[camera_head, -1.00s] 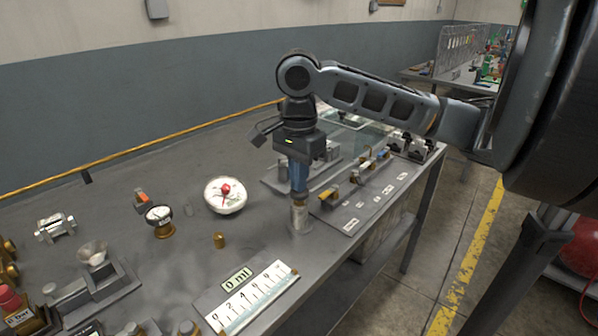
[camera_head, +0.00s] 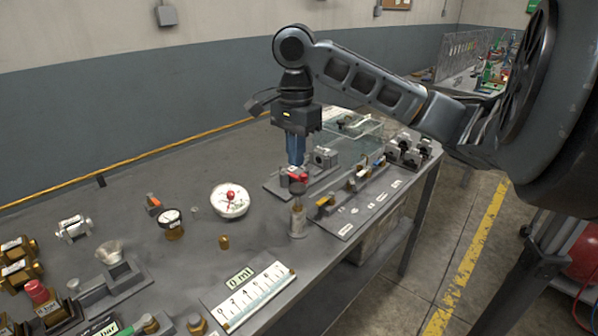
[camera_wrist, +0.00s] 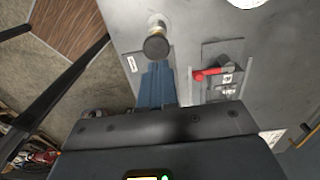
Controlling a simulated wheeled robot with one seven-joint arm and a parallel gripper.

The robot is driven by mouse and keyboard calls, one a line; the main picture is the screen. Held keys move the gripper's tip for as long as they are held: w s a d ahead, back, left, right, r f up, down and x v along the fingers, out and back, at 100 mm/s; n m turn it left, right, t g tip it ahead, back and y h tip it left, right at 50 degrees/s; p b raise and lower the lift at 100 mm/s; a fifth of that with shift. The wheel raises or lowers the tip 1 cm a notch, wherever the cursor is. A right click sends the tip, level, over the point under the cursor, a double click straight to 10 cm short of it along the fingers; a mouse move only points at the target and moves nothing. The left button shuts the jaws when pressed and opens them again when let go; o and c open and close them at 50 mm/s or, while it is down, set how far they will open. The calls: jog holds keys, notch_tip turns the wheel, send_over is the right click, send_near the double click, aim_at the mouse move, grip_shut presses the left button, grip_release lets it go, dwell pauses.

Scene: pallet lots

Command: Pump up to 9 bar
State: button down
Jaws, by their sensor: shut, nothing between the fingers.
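My gripper (camera_head: 296,163) points straight down with its blue fingers together, above the bench near its front edge. In the wrist view the fingers (camera_wrist: 158,84) are shut and empty. An upright pale cylinder (camera_head: 298,222) with a dark round knob on top stands below and in front of the fingers in the head view. The knob (camera_wrist: 156,46) shows just beyond the fingertips in the wrist view, apart from them as far as I can tell. A red lever (camera_head: 297,177) sits behind the cylinder, and also shows in the wrist view (camera_wrist: 208,73).
A white round dial (camera_head: 230,200) with a red centre and a dark-rimmed gauge (camera_head: 171,219) stand left of the cylinder. A scale plate (camera_head: 248,297) lies at the front edge. A rail of fittings (camera_head: 352,195) and a clear tank (camera_head: 352,128) lie to the right.

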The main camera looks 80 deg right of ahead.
notch_tip(320, 180, up, 6)
jog(key=shift+a+f, duration=0.1)
dwell(1.9)
